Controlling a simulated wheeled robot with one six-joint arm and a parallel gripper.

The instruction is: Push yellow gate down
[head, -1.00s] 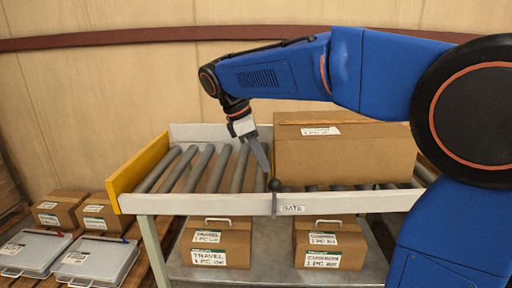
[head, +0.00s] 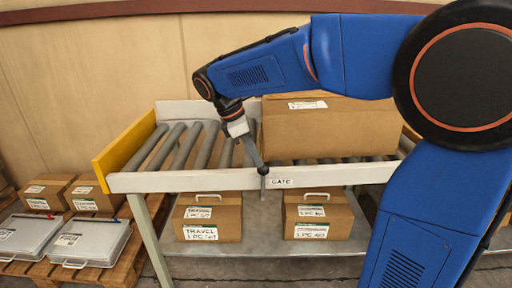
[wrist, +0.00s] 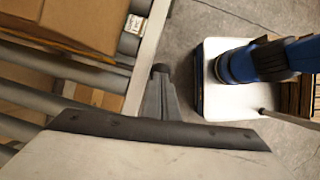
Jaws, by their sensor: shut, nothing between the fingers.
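A yellow panel (head: 126,160) stands upright across the left end of the roller conveyor. A thin grey bar with a dark knob (head: 263,169) sits at the conveyor's front rail, beside a label (head: 282,182) reading GATE. The bar's lower end shows below the rail. My gripper (head: 261,164) is shut and empty, pointing down with its tips at the knob, apparently touching it. In the wrist view the closed fingers (wrist: 161,92) reach the dark knob (wrist: 160,69) near the rail.
A large carton (head: 325,130) rests on the rollers right of my gripper. The rollers (head: 185,148) to the left are empty. Two smaller cartons (head: 208,217) (head: 318,215) sit on the lower shelf. A pallet at left holds cartons and grey cases (head: 90,243).

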